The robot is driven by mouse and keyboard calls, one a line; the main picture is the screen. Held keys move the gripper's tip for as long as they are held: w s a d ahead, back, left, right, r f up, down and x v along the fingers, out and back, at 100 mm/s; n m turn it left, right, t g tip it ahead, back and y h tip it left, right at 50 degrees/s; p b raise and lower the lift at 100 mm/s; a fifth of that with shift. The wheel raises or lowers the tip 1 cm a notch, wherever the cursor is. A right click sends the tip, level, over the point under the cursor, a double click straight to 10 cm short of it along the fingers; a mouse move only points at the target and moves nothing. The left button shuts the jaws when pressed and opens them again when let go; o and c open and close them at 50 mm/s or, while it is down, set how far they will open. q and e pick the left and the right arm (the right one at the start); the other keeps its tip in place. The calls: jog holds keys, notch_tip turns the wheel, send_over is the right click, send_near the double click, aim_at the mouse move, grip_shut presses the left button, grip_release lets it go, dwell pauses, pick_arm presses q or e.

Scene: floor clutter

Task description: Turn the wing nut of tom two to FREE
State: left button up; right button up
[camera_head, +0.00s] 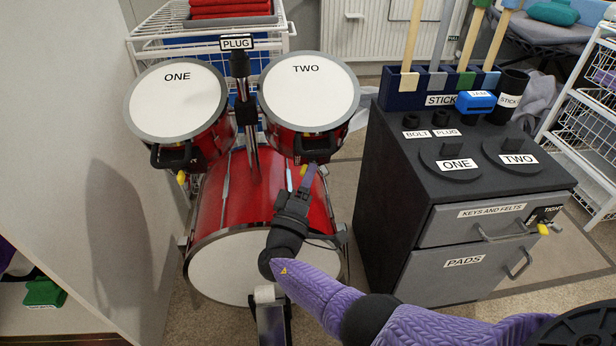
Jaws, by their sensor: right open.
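Tom two (309,90) is a red drum with a white head marked TWO, mounted at the upper middle over the bass drum. Its yellow wing nut (303,170) shows just below its black bracket (315,147). The fingers partly hide the nut, and no FREE mark is readable there. My left gripper is not in view.
Tom one (177,98) stands left, with its own yellow wing nut (181,177). The post marked PLUG (239,65) rises between the toms. The red bass drum (230,195) lies below. A dark cabinet (390,190) stands close on the right, and a pale wall panel (75,130) on the left.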

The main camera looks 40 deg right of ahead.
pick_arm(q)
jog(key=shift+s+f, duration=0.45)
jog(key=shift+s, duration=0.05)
pick_arm(e)
jog(key=v, duration=0.9)
jog(key=shift+s+a, duration=0.15)
jog(key=shift+a, duration=0.1)
jog(key=shift+f, duration=0.15)
